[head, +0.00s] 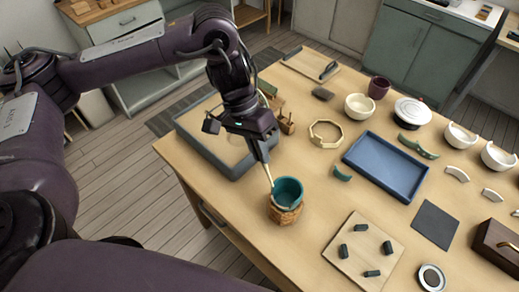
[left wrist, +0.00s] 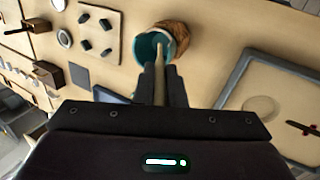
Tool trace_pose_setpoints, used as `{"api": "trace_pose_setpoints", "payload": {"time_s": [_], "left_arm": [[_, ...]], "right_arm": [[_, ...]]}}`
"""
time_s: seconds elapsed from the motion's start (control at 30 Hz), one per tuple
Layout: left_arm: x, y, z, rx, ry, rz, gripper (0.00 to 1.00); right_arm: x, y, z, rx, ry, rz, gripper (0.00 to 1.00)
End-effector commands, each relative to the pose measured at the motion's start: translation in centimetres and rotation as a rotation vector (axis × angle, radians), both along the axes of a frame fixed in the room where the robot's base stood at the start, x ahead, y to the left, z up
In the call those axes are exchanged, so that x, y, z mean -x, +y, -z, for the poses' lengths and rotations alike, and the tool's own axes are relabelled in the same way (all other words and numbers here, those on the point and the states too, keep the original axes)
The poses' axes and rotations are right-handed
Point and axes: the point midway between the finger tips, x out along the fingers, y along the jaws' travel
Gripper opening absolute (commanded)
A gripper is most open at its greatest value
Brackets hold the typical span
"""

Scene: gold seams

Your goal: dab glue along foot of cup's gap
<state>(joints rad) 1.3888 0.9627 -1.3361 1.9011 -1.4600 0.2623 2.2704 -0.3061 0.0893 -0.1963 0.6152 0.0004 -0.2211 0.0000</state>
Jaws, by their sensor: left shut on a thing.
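The teal cup (head: 289,186) stands in a brown woven-looking holder (head: 285,215) near the table's front left edge. In the left wrist view the cup (left wrist: 144,48) shows at the top, with the holder (left wrist: 178,34) beside it. My left gripper (head: 263,155) is shut on a thin pale stick (head: 268,175), just behind and left of the cup. The stick points down, its tip at or close to the cup's rim; I cannot tell if they touch. The stick (left wrist: 160,75) also shows between the fingers. The cup's gap is not clear to see. My right gripper is out of view.
A teal shard (head: 342,174) lies right of the cup, near a blue tray (head: 385,165). A grey-rimmed tray (head: 228,172) is behind left. A wooden board with dark pegs (head: 362,252) lies in front right. A pale octagonal ring (head: 326,123) and several bowls stand farther back.

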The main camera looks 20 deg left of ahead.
Motion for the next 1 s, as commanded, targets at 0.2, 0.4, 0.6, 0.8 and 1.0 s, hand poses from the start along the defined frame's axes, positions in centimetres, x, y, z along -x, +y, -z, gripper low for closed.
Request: {"api": "trace_pose_setpoints", "payload": {"time_s": [0.2,0.4,0.6,0.8,1.0], "left_arm": [[0.0,0.0,1.9,0.0,-0.001,0.0,0.0],[0.0,0.0,3.0,0.0,0.0,-0.001,0.0],[0.0,0.0,4.3,0.0,0.0,0.0,0.0],[0.0,0.0,4.8,0.0,0.0,0.001,0.0],[0.0,0.0,4.7,0.0,0.0,0.001,0.0]], "right_arm": [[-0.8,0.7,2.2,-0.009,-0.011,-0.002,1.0],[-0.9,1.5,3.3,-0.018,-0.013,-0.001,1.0],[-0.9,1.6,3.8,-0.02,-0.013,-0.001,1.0],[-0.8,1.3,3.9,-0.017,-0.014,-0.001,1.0],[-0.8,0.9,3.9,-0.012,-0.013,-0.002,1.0]]}}
